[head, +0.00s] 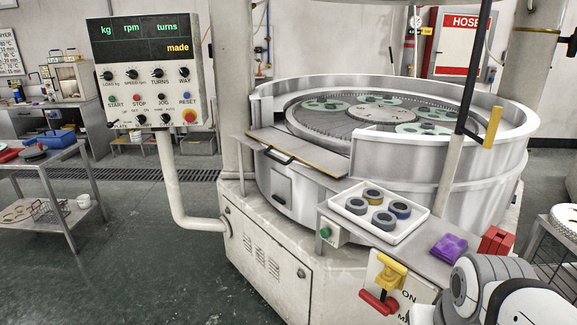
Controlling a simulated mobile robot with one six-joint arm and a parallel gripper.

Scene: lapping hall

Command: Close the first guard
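The round lapping machine (400,164) stands at centre right in the head view, with a pale raised wall around its toothed plate. At its front left, a flat grey panel (318,157) with a black handle (279,157) lies folded outward, roughly level. It looks like a guard, and the wall is low behind it. I cannot tell from a label whether it is the first guard. A black upright bar with a yellow grip (492,127) stands at the right of the machine. My gripper is not in view; only part of my arm shows at the bottom right.
A control panel (146,70) on a bent pipe stands left of the machine. A white tray (408,232) with several rings, a purple cloth (448,247) and red blocks (496,241) lie on the front shelf. A yellow-and-red switch handle (384,283) sits below. Floor at left front is clear.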

